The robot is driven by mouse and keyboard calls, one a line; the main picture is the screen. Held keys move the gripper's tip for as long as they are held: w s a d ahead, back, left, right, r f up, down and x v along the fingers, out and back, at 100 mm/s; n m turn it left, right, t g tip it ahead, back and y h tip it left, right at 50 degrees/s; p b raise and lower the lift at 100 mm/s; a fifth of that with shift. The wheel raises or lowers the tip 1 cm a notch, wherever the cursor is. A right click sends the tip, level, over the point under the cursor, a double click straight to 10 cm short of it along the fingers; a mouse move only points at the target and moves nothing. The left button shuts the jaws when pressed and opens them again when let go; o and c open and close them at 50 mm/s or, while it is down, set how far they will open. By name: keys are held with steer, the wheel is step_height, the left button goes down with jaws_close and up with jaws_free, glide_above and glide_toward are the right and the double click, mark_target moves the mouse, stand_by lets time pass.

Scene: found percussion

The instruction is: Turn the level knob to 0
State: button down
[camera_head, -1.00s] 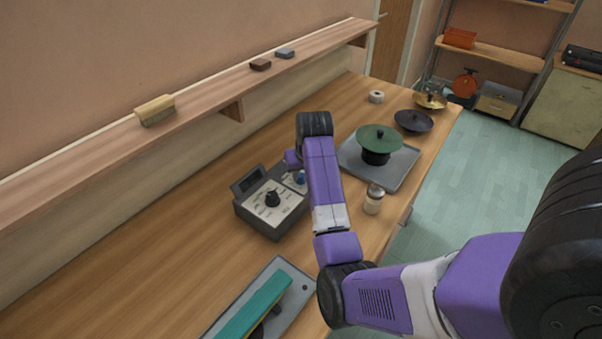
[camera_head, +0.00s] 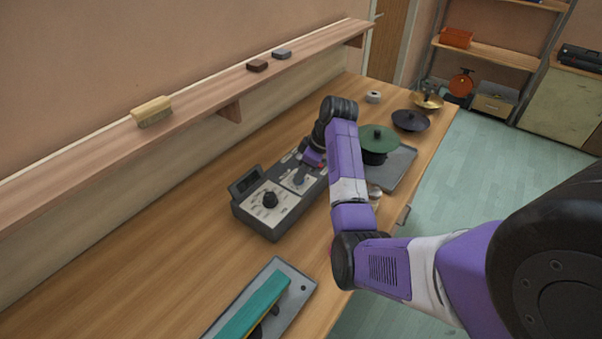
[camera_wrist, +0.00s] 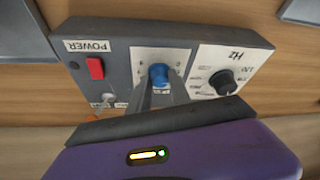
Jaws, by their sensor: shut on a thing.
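The grey device box (camera_head: 285,215) stands on the wooden bench, with a display and a large black knob (camera_head: 270,199) on its left panel. In the wrist view, a blue knob (camera_wrist: 158,72) sits on the box's middle white panel, which I take for the level knob; its scale marks are too small to read. My gripper (camera_wrist: 160,85) is shut on the blue knob, with one finger on either side. In the head view my gripper (camera_head: 302,178) reaches down to the panel and hides the blue knob.
A red power switch (camera_wrist: 95,68) and the black Hz knob (camera_wrist: 222,82) flank the blue knob. A grey tray (camera_head: 400,165) with a green lidded thing stands to the right. A teal bar (camera_head: 255,305) lies in front. The bench left of the box is clear.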

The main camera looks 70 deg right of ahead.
steer(key=n+y, duration=0.1)
steer(key=n, duration=0.1)
steer(key=n+y, duration=0.1)
steer(key=n, duration=0.2)
steer(key=shift+d+g+b, duration=0.2)
steer(key=shift+g+b, duration=0.1)
steer(key=shift+n, duration=0.3)
steer(key=c, duration=1.2)
jaws_free()
